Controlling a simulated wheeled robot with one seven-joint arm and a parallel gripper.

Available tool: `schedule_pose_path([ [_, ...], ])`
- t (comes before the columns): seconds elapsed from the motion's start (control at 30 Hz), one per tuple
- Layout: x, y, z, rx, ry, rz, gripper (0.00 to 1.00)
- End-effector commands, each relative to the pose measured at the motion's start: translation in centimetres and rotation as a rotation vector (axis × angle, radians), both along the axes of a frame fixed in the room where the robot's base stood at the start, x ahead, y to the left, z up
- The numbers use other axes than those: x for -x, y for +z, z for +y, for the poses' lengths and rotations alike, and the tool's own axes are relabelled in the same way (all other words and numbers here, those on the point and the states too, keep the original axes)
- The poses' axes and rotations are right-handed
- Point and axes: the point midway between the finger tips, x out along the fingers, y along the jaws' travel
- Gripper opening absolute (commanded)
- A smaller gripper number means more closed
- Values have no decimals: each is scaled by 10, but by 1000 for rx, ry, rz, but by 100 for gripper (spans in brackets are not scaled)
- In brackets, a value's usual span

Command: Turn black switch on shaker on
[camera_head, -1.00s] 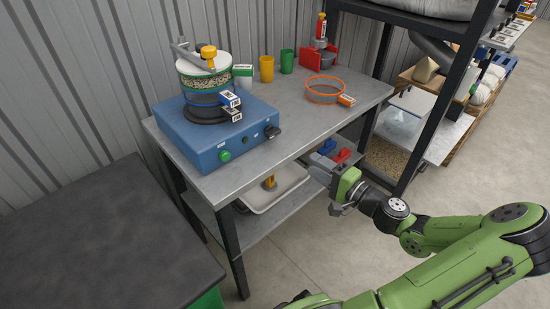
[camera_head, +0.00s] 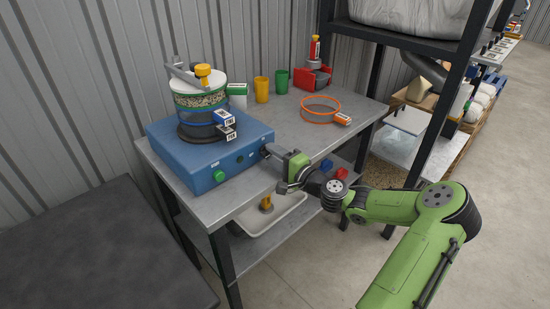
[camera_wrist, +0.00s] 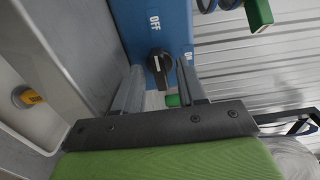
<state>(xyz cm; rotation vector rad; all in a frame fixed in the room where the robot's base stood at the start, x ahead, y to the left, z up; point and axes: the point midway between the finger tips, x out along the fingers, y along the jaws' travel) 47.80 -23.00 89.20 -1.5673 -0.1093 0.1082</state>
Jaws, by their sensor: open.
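The shaker (camera_head: 187,157) is a blue box with a sieve stack on top, standing on the grey bench. A round green button (camera_head: 219,176) sits on its front. In the wrist view its black switch (camera_wrist: 158,62) is a rotary knob with a white mark, below a white OFF label. My gripper (camera_head: 276,165) is at the right end of the shaker's front, largely covering the switch in the head view. In the wrist view my gripper (camera_wrist: 159,70) is open, with one finger on each side of the switch. I cannot tell whether they touch it.
Yellow (camera_head: 261,90) and green (camera_head: 282,81) cups, an orange-rimmed sieve (camera_head: 320,98) and a red holder (camera_head: 314,79) stand on the bench (camera_head: 290,130). A white tray (camera_head: 285,215) is on its lower shelf. A black rack post (camera_head: 447,105) rises at right.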

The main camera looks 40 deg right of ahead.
Motion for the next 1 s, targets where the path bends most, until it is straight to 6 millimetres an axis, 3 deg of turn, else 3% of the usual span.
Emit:
schedule_pose_path([
  [0.13,0,0,0,0,0,0,37],
  [0.4,1,0,0,1,0,1,0],
  [0.77,1,1,0,-32,1,7,0],
  [1.0,1,4,0,-163,1,26,0],
])
